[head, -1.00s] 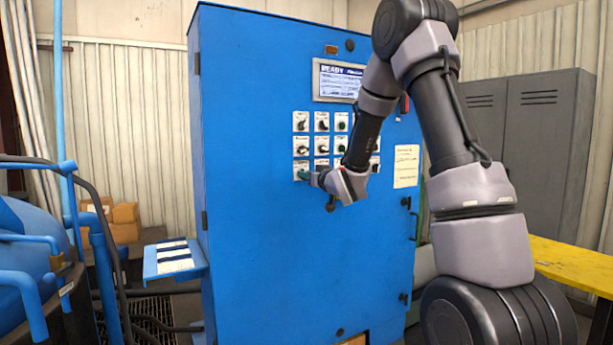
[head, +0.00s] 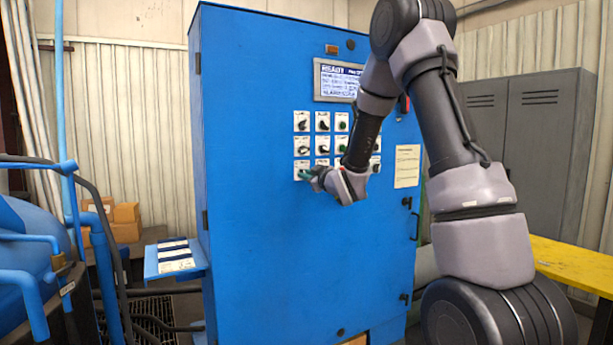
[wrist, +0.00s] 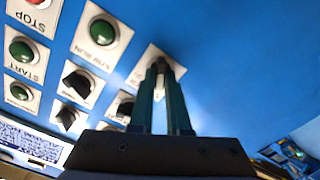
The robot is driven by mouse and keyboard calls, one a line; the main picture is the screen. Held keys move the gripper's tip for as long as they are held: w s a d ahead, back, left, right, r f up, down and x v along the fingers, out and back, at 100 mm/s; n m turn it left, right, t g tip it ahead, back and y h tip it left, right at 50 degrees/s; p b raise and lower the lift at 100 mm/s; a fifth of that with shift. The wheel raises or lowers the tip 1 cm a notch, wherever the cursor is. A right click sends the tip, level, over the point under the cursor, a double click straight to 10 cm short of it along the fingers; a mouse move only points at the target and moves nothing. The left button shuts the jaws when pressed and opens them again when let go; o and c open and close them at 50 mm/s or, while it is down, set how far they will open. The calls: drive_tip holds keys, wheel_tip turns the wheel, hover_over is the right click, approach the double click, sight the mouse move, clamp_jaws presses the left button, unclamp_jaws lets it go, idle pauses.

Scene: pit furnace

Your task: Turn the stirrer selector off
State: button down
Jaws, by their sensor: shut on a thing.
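A black selector knob (wrist: 160,65) sits on a white label plate on the blue control cabinet (head: 260,220). My gripper (wrist: 161,72) is shut on this knob, one green-black finger on each side. The plate's label is hidden or unreadable, so I cannot confirm from it that this is the stirrer selector. In the head view my gripper (head: 309,174) is at the lowest row of controls, and the wrist covers part of the panel.
Close by are a green button (wrist: 103,32), other black knobs (wrist: 77,83), a START button (wrist: 22,50) and a red STOP button. A lit display (head: 337,80) is above the panel. A small blue shelf (head: 174,260) juts out at left; a yellow table (head: 575,266) stands at right.

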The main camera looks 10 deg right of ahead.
idle(0.3)
drive_tip(key=c, duration=0.9)
unclamp_jaws()
drive_tip(key=v, duration=1)
drive_tip(key=shift+s+d, duration=0.15)
drive_tip(key=shift+s, duration=0.25)
drive_tip(key=s+d+r+m+g+h, duration=0.4)
drive_tip(key=s+d+r+m+h, duration=0.15)
drive_tip(key=s+m, duration=0.25)
drive_tip(key=s+a+m+g, duration=0.1)
drive_tip(key=s+m+g, duration=0.1)
drive_tip(key=s, duration=0.5)
drive_tip(key=s+a+m+g+y, duration=0.1)
drive_tip(key=s+m+g, duration=0.1)
drive_tip(key=s, duration=0.5)
drive_tip(key=s+a+m+g+y, duration=0.1)
drive_tip(key=s+m+g, duration=0.1)
drive_tip(key=s, duration=0.6)
